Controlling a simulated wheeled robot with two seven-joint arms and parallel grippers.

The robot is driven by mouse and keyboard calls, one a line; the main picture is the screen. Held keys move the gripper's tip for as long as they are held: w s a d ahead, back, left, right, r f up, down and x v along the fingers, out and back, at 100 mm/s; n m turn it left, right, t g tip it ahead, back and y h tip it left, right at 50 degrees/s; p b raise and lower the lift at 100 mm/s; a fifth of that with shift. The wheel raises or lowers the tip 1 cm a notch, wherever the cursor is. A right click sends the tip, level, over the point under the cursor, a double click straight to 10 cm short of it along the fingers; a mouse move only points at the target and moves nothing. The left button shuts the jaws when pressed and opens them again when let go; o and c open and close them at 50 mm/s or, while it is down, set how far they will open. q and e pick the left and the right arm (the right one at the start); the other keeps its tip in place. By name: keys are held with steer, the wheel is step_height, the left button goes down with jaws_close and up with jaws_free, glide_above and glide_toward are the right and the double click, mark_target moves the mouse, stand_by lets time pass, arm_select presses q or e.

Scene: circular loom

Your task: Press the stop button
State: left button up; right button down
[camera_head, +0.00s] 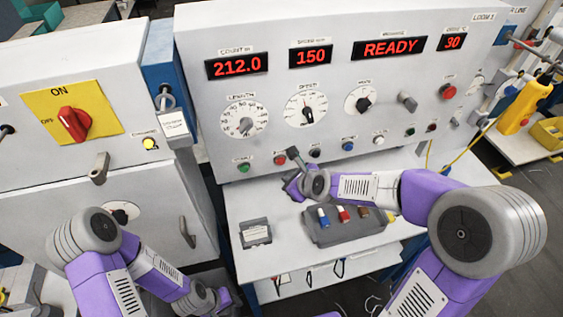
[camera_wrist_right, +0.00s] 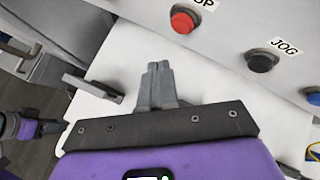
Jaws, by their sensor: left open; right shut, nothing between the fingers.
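The stop button is a round red button (camera_head: 280,160) on the lower row of the light grey control panel. In the right wrist view the red button (camera_wrist_right: 183,21) sits at the top under a partly cut-off label ending in "OP". My right gripper (camera_head: 292,153) is shut and empty, close to the panel beside the red button; contact cannot be told from the head view. In the wrist view its fingertips (camera_wrist_right: 158,68) are below and left of the red button, apart from it in the picture. My left gripper (camera_head: 220,298) is open, low at the bottom, far from the panel.
A black JOG button (camera_wrist_right: 262,61) is right of the red one, and a green button (camera_head: 243,167) is left of it. Another red button (camera_head: 447,91) is at upper right. A grey tray (camera_head: 345,236) with spools stands on the white shelf below.

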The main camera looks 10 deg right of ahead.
steer(key=shift+s, duration=1.1)
stand_by(1.7)
